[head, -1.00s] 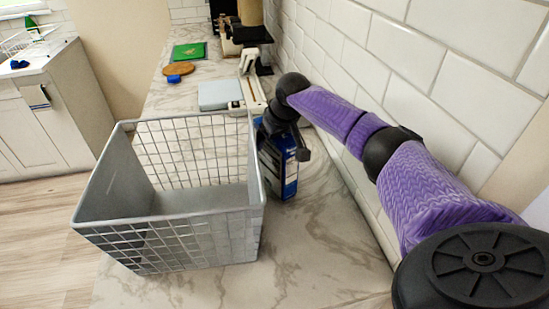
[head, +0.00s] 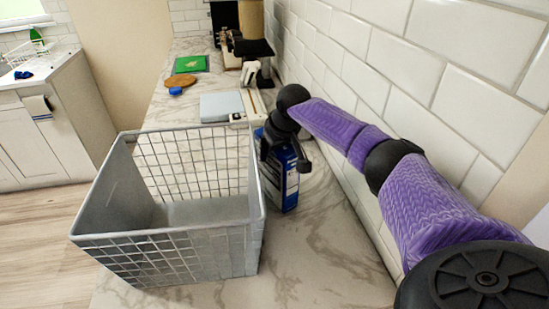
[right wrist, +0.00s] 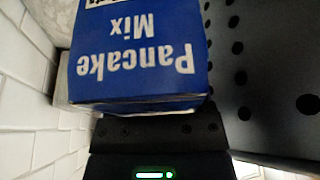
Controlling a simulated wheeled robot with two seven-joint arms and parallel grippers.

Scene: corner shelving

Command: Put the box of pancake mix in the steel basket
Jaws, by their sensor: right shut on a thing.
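The box of pancake mix (head: 285,180) is blue and stands upright, just right of the steel basket in the head view. In the right wrist view the box (right wrist: 140,50) fills the upper middle, its lettering upside down. My right gripper (head: 283,158) is shut on the box from above and hides its top. The steel basket (head: 165,244) is an empty grey wire basket on the counter, open at the top. Whether the box touches the counter is hard to tell. My left gripper is out of view.
White tiled wall (head: 345,80) runs close along the right of my right arm. A white scale-like item (head: 222,107), a round wooden board (head: 182,80) and a green mat (head: 191,64) lie farther back on the marble counter (head: 320,260). The counter's front right is clear.

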